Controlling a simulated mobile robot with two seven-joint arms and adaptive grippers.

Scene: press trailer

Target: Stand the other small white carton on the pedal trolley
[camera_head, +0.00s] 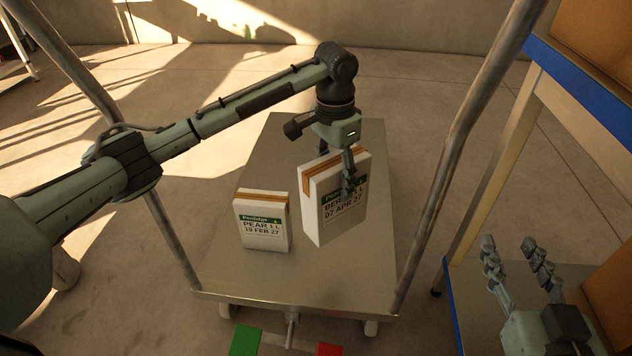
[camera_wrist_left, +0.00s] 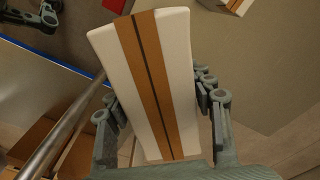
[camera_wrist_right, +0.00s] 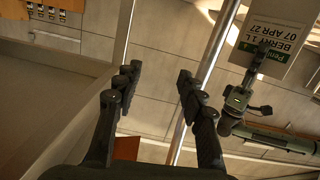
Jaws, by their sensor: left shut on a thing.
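A small white carton with an orange stripe on top, marked BERRY 1 L (camera_head: 330,225), is held over the pedal trolley (camera_head: 240,282). It leans slightly. My left gripper (camera_head: 348,172) is shut on its upper part; one finger shows on its front. In the left wrist view the carton's striped top (camera_wrist_left: 152,75) lies between the fingers. I cannot tell whether its base touches the deck. Another small white carton, marked PEAR 1 L (camera_head: 263,222), stands upright on the deck to its left. My right gripper (camera_head: 517,255) is open and empty, right of the trolley.
Upright metal posts (camera_head: 455,150) rise at the trolley's sides. Green (camera_head: 245,340) and red (camera_head: 329,349) pedals sit at its front. A blue-edged table (camera_head: 580,90) with boxes stands at the right. The deck behind the cartons is bare.

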